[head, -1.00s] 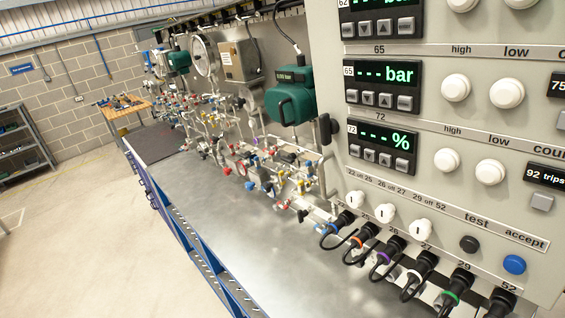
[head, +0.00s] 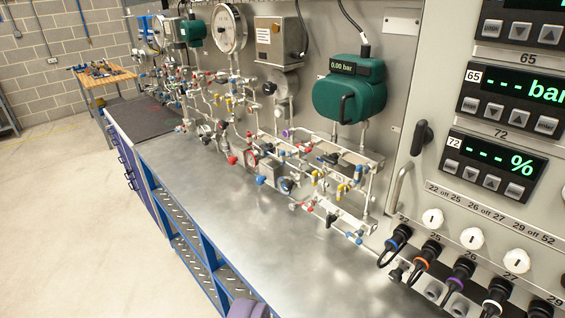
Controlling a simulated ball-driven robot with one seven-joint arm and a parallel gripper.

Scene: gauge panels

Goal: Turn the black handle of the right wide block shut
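Several silver valve blocks with small coloured handles stand along the back of the steel bench in the head view. At the right end, one wide silver block (head: 366,161) sits below the green gauge, with a small black handle (head: 329,158) at its left. A lower silver block (head: 348,217) sits in front of it, with a dark handle (head: 331,220) at its left part. I cannot tell for sure which one is the right wide block, nor how far either handle is turned. My gripper is not in view.
A green gauge (head: 350,93) reads 0.00 bar above the blocks. A grey panel with displays (head: 497,165) and plugged cables (head: 428,253) stands close on the right. The steel bench top (head: 235,215) in front is clear. A purple object (head: 246,308) shows at the bottom edge.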

